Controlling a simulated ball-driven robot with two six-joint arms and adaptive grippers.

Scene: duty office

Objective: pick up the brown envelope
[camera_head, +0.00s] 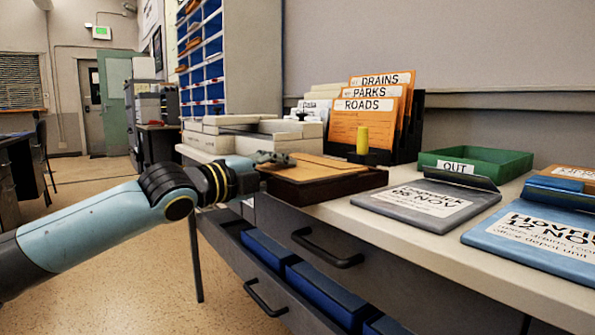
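A flat tan-brown piece that looks like the brown envelope (318,166) lies on top of a dark brown tray or box (330,188) near the desk's front edge. My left arm reaches in from the left, and my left gripper (278,158) is at the left end of the envelope, partly over it. The gripper is small and seen from the side, so I cannot tell whether its fingers are apart or touch the envelope. My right gripper is not in view.
An orange file rack (375,112) and a yellow cylinder (362,141) stand behind the envelope. White trays (225,135) are to its left. A green OUT tray (485,160), grey clipboard (432,203) and blue clipboard (535,235) are to its right. A drawer (290,280) is open below.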

